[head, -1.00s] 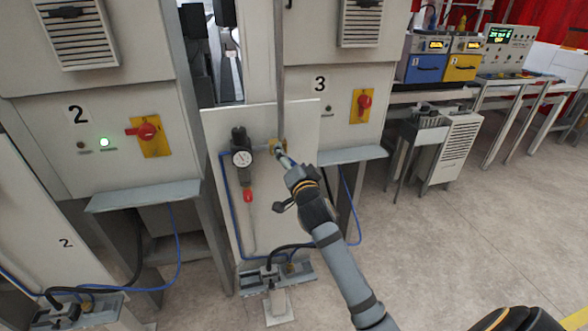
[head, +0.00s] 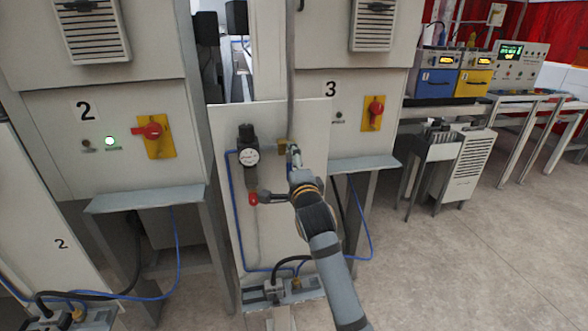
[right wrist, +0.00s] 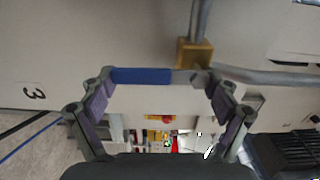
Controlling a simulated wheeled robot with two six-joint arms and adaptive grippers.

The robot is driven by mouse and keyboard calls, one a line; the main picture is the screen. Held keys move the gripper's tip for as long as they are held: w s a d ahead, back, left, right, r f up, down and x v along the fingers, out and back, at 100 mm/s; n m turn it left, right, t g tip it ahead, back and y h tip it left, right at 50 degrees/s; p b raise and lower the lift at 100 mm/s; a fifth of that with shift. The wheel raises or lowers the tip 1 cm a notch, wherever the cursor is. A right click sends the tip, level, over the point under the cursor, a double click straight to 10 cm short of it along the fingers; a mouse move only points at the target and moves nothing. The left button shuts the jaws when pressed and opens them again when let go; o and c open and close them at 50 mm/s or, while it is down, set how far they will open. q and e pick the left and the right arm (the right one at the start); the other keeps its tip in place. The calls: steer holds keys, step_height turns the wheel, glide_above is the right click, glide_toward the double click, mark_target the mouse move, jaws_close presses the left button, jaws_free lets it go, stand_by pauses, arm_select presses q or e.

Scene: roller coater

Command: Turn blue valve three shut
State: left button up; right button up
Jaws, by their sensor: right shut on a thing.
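Blue valve three has a brass body (head: 282,146) on the white panel under the sign 3, beside the regulator. In the right wrist view its blue handle (right wrist: 142,75) lies across the space between my fingertips, and the brass body (right wrist: 195,52) is just beyond the right fingertip. My right gripper (head: 295,158) is at the valve, shut on the blue handle; it also shows in the right wrist view (right wrist: 155,82). In the head view the gripper hides most of the handle. My left gripper is not in view.
The regulator with gauge (head: 248,154) and a red-tipped part (head: 253,198) are left of the valve. A grey pipe (head: 291,90) rises above it. A grey shelf (head: 360,164) juts out at the right. A red switch (head: 376,108) is above. Open floor (head: 460,260) lies to the right.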

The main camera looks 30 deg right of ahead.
steer(key=shift+a, duration=0.1)
stand_by(0.5)
steer(key=o, duration=1.4)
steer(key=shift+o, duration=0.2)
steer(key=v, duration=0.7)
steer(key=shift+s, duration=0.2)
